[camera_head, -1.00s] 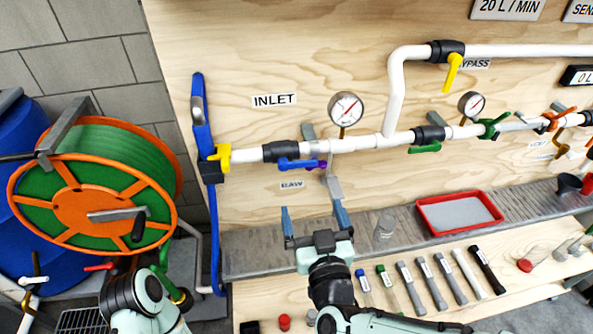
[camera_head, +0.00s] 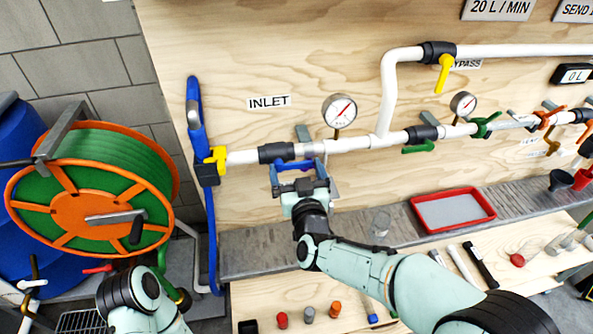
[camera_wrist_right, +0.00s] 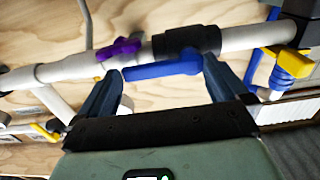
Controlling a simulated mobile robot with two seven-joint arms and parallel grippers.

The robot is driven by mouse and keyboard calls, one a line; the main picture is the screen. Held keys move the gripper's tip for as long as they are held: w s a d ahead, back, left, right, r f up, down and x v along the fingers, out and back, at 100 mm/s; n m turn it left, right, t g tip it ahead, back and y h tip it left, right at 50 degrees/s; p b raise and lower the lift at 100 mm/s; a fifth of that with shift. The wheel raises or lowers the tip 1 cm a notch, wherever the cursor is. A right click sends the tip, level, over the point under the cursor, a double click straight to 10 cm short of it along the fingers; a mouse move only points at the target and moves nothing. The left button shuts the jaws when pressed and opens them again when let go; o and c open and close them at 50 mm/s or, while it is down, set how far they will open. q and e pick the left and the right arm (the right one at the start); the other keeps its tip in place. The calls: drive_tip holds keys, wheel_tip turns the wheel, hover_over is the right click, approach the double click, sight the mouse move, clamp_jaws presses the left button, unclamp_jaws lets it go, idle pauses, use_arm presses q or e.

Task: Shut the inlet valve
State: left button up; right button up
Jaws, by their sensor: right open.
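The inlet valve is a black body (camera_head: 276,152) on the white pipe, below the "INLET" label (camera_head: 269,102). Its blue lever (camera_head: 298,164) lies roughly along the pipe, pointing right in the head view. In the right wrist view the blue lever (camera_wrist_right: 160,70) crosses in front of the open jaws, near the black valve body (camera_wrist_right: 187,40). My right gripper (camera_head: 298,174) is open just below and in front of the lever, one finger towards each end. I cannot tell whether the fingers touch it. My left gripper is out of view.
A small purple handle (camera_wrist_right: 120,48) sits close beside the blue lever. A yellow clamp (camera_head: 217,158) and blue hose are left of the valve, a pressure gauge (camera_head: 339,110) right. A red tray (camera_head: 452,208) stands on the grey shelf; a hose reel (camera_head: 92,190) is at left.

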drive_tip(key=c, duration=1.1)
drive_tip(key=shift+f+m+b, duration=0.3)
drive_tip(key=shift+m+b, duration=0.1)
drive_tip(key=shift+b, duration=0.35)
drive_tip(key=shift+c, duration=0.2)
use_arm(q)
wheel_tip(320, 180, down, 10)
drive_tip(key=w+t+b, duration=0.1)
drive_tip(key=b, duration=0.9)
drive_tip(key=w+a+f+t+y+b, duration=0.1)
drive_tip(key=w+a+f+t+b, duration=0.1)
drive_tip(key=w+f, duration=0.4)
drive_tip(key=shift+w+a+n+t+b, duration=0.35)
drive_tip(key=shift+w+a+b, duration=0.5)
drive_tip(key=shift+b, duration=0.5)
use_arm(e)
drive_tip(key=shift+s+a+f+m, duration=0.15)
drive_tip(key=shift+a+f+m, duration=0.4)
drive_tip(key=shift+m, duration=2.3)
drive_tip(key=shift+s+a+f+m, duration=0.1)
drive_tip(key=shift+a+f+m, duration=0.5)
drive_tip(key=shift+m, duration=2.3)
drive_tip(key=shift+s+a+f+m, duration=0.15)
drive_tip(key=shift+a+f+m, duration=0.4)
drive_tip(key=shift+m, duration=2.3)
